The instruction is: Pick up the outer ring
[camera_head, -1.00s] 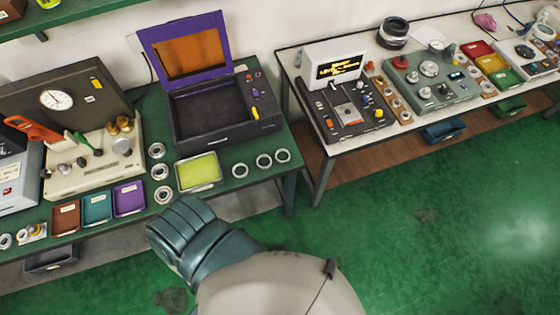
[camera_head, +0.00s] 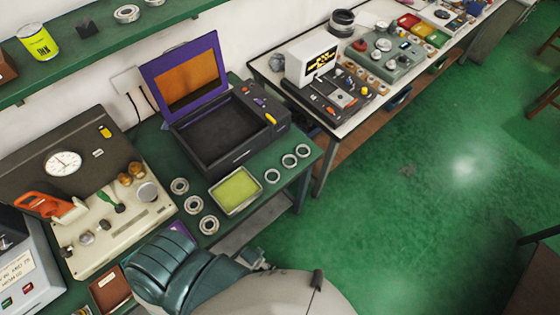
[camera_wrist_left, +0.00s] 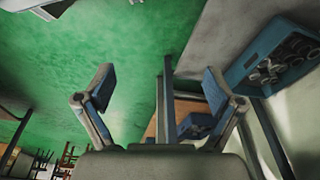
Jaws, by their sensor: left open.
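Three metal rings (camera_head: 288,161) with dark open centres lie in a slanting row on the green bench, right of the yellow-green tray (camera_head: 236,191). Three thicker-looking rings (camera_head: 193,205) lie in another row left of that tray. I cannot tell which one is the outer ring. My left gripper (camera_wrist_left: 160,88) shows in the left wrist view with its two fingers wide apart and nothing between them. It faces green floor and the bench underside, away from these rings. My right gripper is not in view.
An open purple-lidded case (camera_head: 222,130) stands behind the tray. A beige gauge device (camera_head: 120,220) stands to the left. A shelf (camera_head: 100,45) hangs above. In the left wrist view, a blue bin (camera_wrist_left: 240,72) holds several round parts. Green floor (camera_head: 440,200) is open at right.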

